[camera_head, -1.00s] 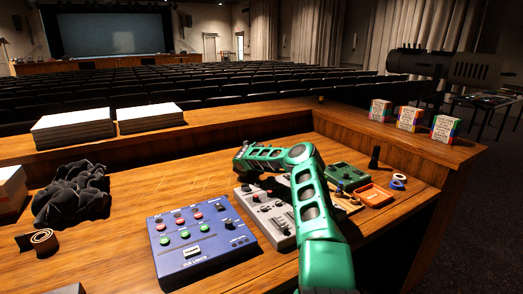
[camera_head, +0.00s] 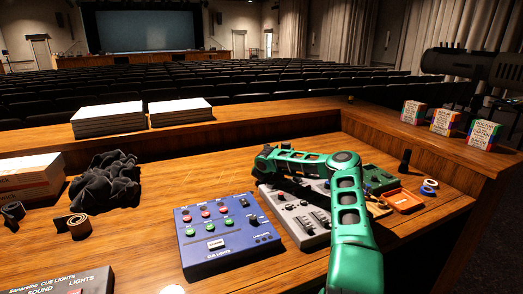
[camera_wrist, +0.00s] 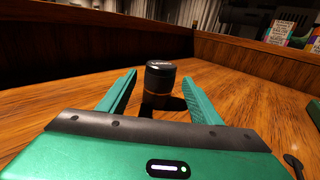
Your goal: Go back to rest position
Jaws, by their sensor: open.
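My gripper (camera_wrist: 160,76) is open in the wrist view, its two green fingers apart. A black cylinder (camera_wrist: 160,78) with an orange ring stands upright on the wooden desk, seen between and beyond the fingers. I cannot tell its exact distance from the fingertips; the fingers are not closed on it. In the head view my green arm is bent above the mixer and I cannot make out the fingers there.
On the desk (camera_head: 150,235) are a blue cue-light box (camera_head: 222,232), a grey mixer (camera_head: 297,222), a green box (camera_head: 377,180), an orange tray (camera_head: 404,201) and dark cloth (camera_head: 104,182). White stacks (camera_head: 108,121) and colourful boxes (camera_head: 442,121) line the raised ledge.

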